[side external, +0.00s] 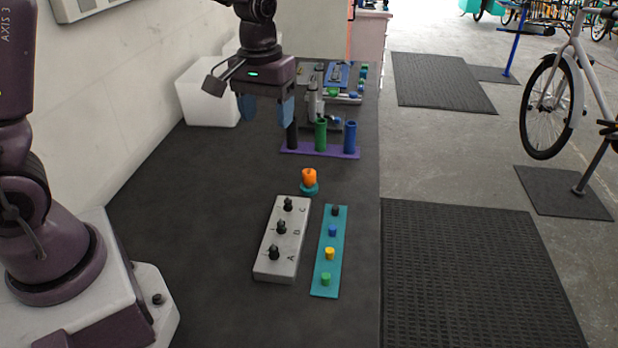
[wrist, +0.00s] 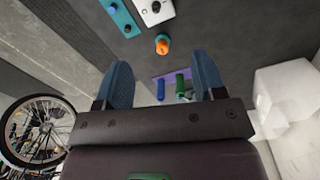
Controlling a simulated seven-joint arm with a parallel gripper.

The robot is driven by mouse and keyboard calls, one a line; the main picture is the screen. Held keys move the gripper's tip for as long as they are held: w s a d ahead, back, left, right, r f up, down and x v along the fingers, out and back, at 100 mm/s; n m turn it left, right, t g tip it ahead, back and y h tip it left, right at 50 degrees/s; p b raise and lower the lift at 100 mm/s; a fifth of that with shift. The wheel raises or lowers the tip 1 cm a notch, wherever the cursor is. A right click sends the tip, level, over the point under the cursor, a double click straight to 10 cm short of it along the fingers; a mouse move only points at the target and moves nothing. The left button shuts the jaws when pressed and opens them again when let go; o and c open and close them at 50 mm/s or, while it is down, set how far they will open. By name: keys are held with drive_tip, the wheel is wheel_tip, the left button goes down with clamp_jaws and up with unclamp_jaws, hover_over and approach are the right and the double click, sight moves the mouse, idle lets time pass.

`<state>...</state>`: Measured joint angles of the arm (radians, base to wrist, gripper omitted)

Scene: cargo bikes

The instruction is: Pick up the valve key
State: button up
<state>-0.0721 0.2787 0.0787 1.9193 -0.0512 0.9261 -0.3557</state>
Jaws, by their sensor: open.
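My gripper (side external: 266,111) is open and empty, high above the dark bench, left of the tube rack. Its two blue fingers also show spread apart in the wrist view (wrist: 163,82). No thing can be named the valve key with certainty. An orange knob-like piece (side external: 309,176) stands upright on a teal round base (side external: 309,189), nearer the camera than my gripper. The orange piece also shows ahead of the fingers in the wrist view (wrist: 162,44). A grey block (side external: 270,260) marked A, B and C bears three black knobs.
A teal strip (side external: 331,215) with several coloured pegs lies right of the grey block. A purple rack (side external: 305,150) holds black, green and blue upright tubes. A white bin (side external: 208,92) stands by the wall. More fixtures stand behind the rack. The bench's left front area is clear.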

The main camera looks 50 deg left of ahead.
drive_tip(key=w+a+f+n+g, duration=0.1)
drive_tip(key=w+a+f+n, duration=0.4)
drive_tip(key=w+f, duration=0.45)
drive_tip(key=n, duration=0.6)
hover_over(309, 171)
drive_tip(key=shift+t, duration=0.3)
drive_tip(key=f, duration=0.6)
drive_tip(key=shift+s+d+f, duration=0.1)
drive_tip(key=shift+d+f, duration=0.15)
drive_tip(key=shift+f, duration=0.05)
drive_tip(key=shift+a+f, duration=0.2)
drive_tip(key=shift+f, duration=2.65)
drive_tip(key=c, duration=1)
drive_tip(key=shift+r, duration=0.15)
